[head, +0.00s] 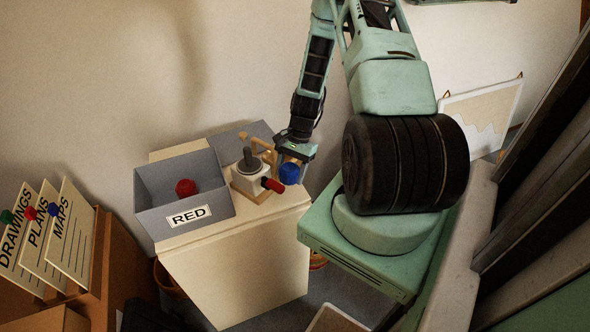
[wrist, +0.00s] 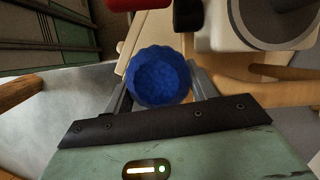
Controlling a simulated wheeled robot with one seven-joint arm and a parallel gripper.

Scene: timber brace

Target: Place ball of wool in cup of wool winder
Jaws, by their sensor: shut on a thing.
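A blue ball of wool (wrist: 158,76) is held between the two fingers of my gripper (wrist: 160,88). In the head view the blue ball (head: 289,173) hangs at the right of the winder, near the cabinet's right edge. The wool winder (head: 249,181) stands on the cabinet top, with a white body, a grey upright top part, a wooden frame and a red handle (head: 273,186).
A grey bin (head: 185,218) labelled RED stands left of the winder and holds a red ball (head: 185,187). A second grey box (head: 240,142) is behind the winder. The cabinet top (head: 240,222) has a narrow clear strip at the front.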

